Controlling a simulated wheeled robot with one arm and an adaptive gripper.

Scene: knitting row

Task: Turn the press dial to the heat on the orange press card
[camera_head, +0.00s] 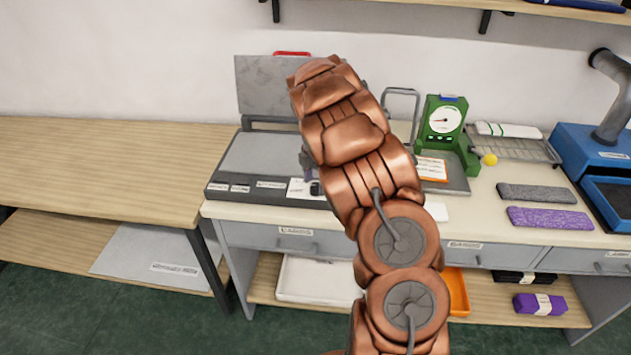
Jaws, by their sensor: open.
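The press (258,155) stands open on the bench, its grey lid raised at the back with a red handle (292,53). Labels and a white card (299,188) show along its dark front edge. A small dark piece (315,188) beside that card may be the dial; its setting cannot be read. An orange-bordered card (431,168) leans by the green scale; its writing is too small to read. My gripper (306,164) shows only as a small grey part at the left of my copper arm, above the press front. It is open; most of it is hidden.
The green scale (442,122), a wire rack (515,147), a yellow ball (489,160) and grey and purple knitted strips (549,217) are on the right. A blue machine (590,150) stands at far right. The wooden table (100,170) on the left is clear.

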